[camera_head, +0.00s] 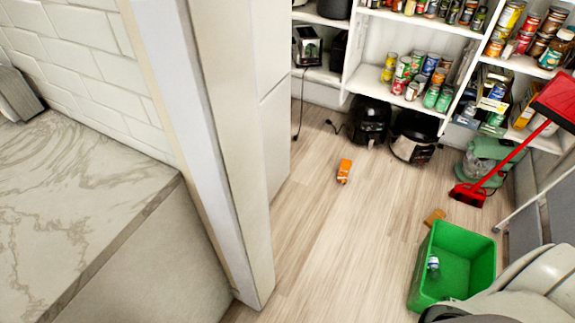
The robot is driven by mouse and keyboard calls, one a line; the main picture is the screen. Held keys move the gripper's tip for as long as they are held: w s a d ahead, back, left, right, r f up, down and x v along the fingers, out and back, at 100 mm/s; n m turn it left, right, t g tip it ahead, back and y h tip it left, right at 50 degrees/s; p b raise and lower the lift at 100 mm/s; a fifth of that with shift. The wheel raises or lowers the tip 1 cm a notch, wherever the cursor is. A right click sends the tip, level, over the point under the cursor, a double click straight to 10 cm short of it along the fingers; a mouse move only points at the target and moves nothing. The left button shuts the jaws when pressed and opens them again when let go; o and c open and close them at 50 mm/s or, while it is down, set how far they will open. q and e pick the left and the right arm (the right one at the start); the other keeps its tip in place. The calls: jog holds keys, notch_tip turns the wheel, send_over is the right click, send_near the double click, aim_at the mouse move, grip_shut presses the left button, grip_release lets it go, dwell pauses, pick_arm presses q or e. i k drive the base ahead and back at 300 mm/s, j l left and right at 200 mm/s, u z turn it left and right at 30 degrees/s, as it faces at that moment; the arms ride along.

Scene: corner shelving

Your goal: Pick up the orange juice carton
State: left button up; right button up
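A small orange carton (344,171) lies on the wooden floor in the middle of the head view, in front of the shelving. It looks like the orange juice carton, but its print is too small to read. A second orange-brown item (434,217) lies on the floor just behind the green bin; I cannot tell what it is. Pale links of my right arm show at the lower right. No gripper fingers show, and nothing of my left arm is in view. Nothing touches the orange carton.
A green bin (484,258) with a small bottle inside stands at the lower right. White shelves (424,36) with cans line the back, with black appliances (370,121) below. A red broom (468,194) leans at right. A wall end (232,150) and marble counter (75,200) fill the left. Floor around the carton is clear.

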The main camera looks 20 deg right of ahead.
aim_at(345, 168)
jog(key=i+l+u, duration=0.1)
jog(key=l+u, duration=0.15)
jog(key=u, duration=0.15)
jog(key=i+l+u, duration=0.1)
jog(key=l+u, duration=0.4)
jog(key=u, duration=0.25)
jog(key=l+u, duration=0.55)
jog(key=l, duration=1.5)
jog(key=l+z, duration=0.3)
jog(key=z, duration=0.2)
jog(key=i+l+z, duration=0.15)
jog(key=z, duration=0.3)
jog(key=l, duration=0.1)
